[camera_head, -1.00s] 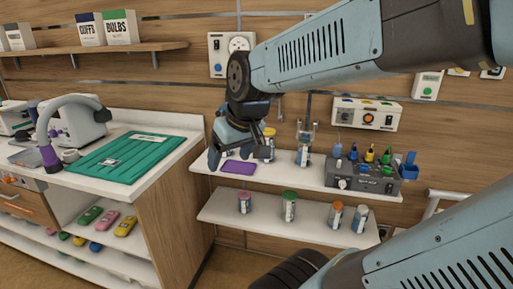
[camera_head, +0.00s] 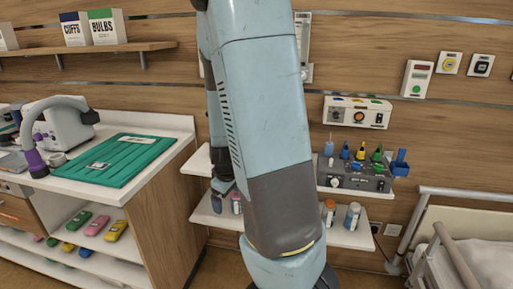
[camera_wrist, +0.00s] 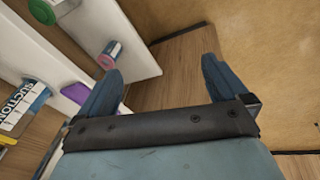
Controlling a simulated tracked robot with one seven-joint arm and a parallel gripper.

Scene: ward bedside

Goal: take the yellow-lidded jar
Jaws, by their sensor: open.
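The yellow-lidded jar does not show clearly; in the head view my arm covers the middle of the upper shelf (camera_head: 197,163). In the wrist view a small yellow patch shows at the left edge, and I cannot tell whether it is a lid. My gripper (camera_wrist: 160,75) is open and empty, with bare floor and wood between its fingers. A pink-red-lidded jar (camera_wrist: 108,55) stands just beyond the left fingertip, apart from the grip space.
An orange-lidded jar (camera_head: 328,212) and a tan-lidded jar (camera_head: 352,216) stand on the lower shelf. A grey tool holder (camera_head: 355,176) stands above, and a bed rail (camera_head: 463,195) is at right.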

